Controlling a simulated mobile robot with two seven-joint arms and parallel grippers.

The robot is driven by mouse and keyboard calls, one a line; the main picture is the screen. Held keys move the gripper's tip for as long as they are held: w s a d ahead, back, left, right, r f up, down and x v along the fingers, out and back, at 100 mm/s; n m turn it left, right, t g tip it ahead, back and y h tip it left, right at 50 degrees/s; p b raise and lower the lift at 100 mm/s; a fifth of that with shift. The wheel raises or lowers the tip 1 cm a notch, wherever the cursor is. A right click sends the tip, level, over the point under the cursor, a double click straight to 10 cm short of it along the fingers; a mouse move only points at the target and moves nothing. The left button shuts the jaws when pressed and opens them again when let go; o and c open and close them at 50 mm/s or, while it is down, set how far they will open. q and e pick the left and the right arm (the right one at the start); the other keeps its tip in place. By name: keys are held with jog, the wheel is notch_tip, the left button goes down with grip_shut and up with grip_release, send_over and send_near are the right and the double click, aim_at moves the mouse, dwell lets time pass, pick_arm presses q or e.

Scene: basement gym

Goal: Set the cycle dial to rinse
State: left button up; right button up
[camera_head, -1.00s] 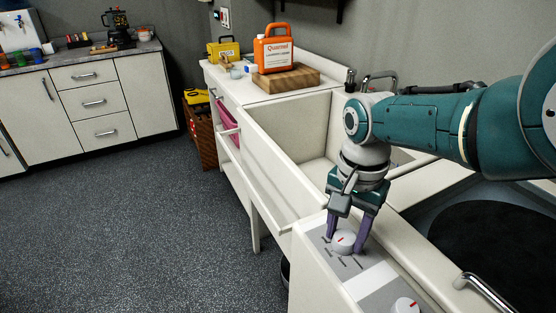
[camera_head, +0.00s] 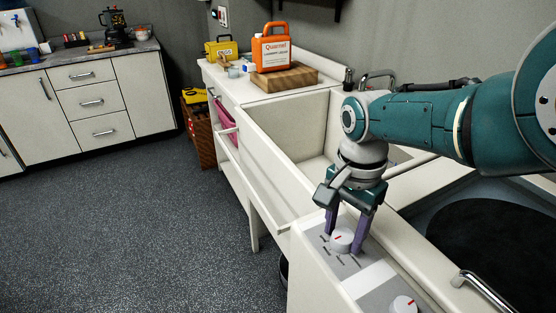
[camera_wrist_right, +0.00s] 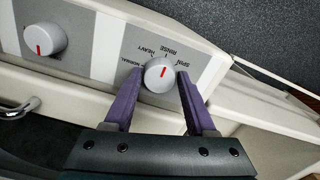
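The cycle dial (camera_head: 342,240) is a round pale knob with a red mark, on the grey control panel at the front right. In the right wrist view the dial (camera_wrist_right: 159,74) has NORMAL, HEAVY, RINSE and SPIN printed around it. Its red mark leans slightly right of straight up, toward the RINSE side. My right gripper (camera_head: 346,237) reaches down over the dial. In the wrist view its purple fingers (camera_wrist_right: 159,78) stand either side of the dial, with a narrow gap showing at each side. My left gripper is out of view.
A second dial (camera_head: 404,305) with a red mark sits on the same panel. A metal handle (camera_head: 484,292) is right of it. The white sink basin (camera_head: 300,125) lies behind the panel. An orange detergent jug (camera_head: 271,47) stands on a wooden block (camera_head: 285,79) farther back.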

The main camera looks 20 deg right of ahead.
aim_at(344, 235)
jog(key=o, duration=0.3)
jog(key=shift+o, duration=0.2)
notch_tip(344, 235, up, 9)
jog(key=p, duration=0.8)
jog(key=shift+f, duration=0.1)
jog(key=shift+r, duration=0.55)
